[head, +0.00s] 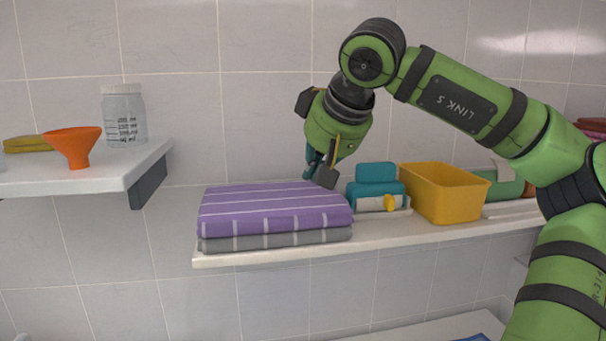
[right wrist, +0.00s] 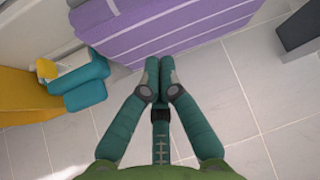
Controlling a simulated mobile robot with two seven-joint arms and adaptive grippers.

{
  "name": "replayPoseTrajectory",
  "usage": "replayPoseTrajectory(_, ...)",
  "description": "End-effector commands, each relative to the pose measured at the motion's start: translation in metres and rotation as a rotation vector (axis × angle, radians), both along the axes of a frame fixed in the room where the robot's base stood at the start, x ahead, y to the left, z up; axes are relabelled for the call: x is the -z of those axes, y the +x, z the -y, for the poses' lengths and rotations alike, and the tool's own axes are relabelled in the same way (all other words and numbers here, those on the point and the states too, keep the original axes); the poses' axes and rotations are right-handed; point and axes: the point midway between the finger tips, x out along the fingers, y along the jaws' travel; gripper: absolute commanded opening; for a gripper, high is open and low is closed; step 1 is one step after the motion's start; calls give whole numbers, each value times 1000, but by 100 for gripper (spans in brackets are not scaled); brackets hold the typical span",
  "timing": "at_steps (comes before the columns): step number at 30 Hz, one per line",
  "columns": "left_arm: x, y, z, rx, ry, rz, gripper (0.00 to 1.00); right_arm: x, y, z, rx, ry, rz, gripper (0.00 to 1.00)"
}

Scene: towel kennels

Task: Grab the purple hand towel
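The purple hand towel (head: 275,207) has pale stripes and lies folded on top of a grey striped towel (head: 275,239) on the wall shelf. In the right wrist view the purple towel (right wrist: 170,22) fills the top middle. My right gripper (head: 321,172) is by the towel's back right corner, close to the wall. Its teal fingers are together in the right wrist view (right wrist: 159,72), with nothing seen between them. Their tips overlap the towel's edge in the picture; I cannot tell whether they touch it. My left gripper is not in view.
Right of the towels on the shelf (head: 225,260) are a teal object (head: 376,180) and a yellow bin (head: 440,192). A separate left shelf (head: 100,176) holds an orange funnel (head: 74,142) and a clear jar (head: 123,118). The tiled wall (head: 262,120) stands behind.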

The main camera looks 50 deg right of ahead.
Motion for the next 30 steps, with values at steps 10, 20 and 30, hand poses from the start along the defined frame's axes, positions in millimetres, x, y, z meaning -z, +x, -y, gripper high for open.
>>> replayPoseTrajectory(10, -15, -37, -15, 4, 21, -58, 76, 49, 35, 15, -3, 4, -5, 0)
replayPoseTrajectory(20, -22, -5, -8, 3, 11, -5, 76, 67, 48, 22, -2, 3, -1, 0)
replayPoseTrajectory(30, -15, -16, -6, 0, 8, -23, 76, 69, 44, 20, -1, 0, 0, 0)
